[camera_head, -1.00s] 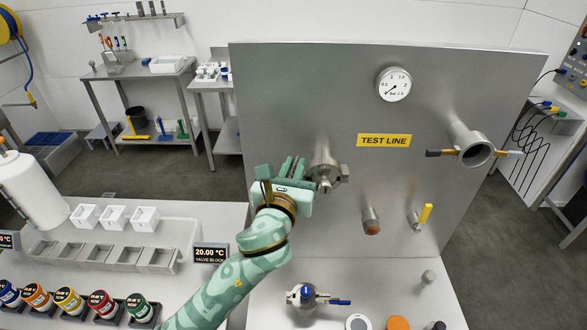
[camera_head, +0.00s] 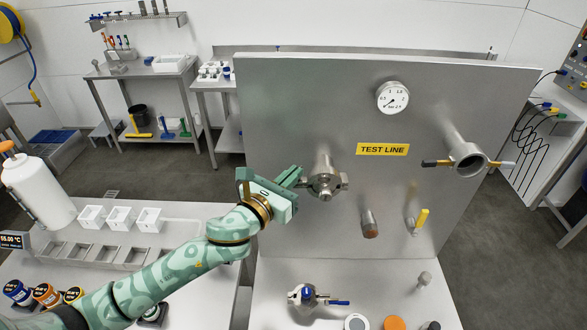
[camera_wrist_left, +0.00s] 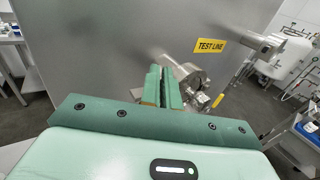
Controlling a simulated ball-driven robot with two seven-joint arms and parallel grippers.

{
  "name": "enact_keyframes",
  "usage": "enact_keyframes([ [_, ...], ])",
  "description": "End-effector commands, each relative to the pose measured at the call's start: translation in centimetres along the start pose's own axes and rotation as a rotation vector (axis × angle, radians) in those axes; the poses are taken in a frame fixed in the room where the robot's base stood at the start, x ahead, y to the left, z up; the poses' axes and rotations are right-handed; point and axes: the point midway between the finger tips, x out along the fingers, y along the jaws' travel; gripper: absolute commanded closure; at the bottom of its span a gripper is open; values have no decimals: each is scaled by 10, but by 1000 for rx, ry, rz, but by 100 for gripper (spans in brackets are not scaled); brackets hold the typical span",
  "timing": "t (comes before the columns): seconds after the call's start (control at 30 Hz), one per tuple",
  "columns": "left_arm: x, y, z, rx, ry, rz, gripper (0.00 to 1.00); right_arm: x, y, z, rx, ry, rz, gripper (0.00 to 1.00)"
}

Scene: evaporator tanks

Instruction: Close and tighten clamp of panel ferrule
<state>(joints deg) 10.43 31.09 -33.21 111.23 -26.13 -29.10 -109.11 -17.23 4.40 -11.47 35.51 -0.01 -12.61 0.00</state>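The panel ferrule (camera_head: 322,162) sticks out of the upright steel panel, left of the yellow TEST LINE label. A metal clamp (camera_head: 325,185) sits around its front end, with lugs at its sides. Whether the clamp is fully closed is too small to tell. My left gripper (camera_head: 298,175) is just left of the clamp, its fingertips pointing at it. In the left wrist view the two green fingers (camera_wrist_left: 163,88) lie close together with nothing seen between them. The clamp (camera_wrist_left: 192,80) shows there right behind and right of the fingers. Contact cannot be told. My right gripper is out of view.
An open pipe with a clamp (camera_head: 467,158) juts out at right. A smaller stub (camera_head: 370,224) and a yellow-handled valve (camera_head: 418,221) are lower. A blue-handled valve (camera_head: 308,296) stands on the bench below.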

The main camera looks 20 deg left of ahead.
Motion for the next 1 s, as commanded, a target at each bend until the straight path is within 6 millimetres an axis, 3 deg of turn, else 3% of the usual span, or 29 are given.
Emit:
enact_keyframes([
  [0.17, 1, 7, 0, 10, -1, -165, 100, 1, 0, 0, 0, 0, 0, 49],
  [0.37, 3, 12, -4, 9, -2, -354, 100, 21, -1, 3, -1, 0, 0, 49],
  [1.0, 11, 20, -8, 4, -4, -881, 100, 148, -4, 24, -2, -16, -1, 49],
])
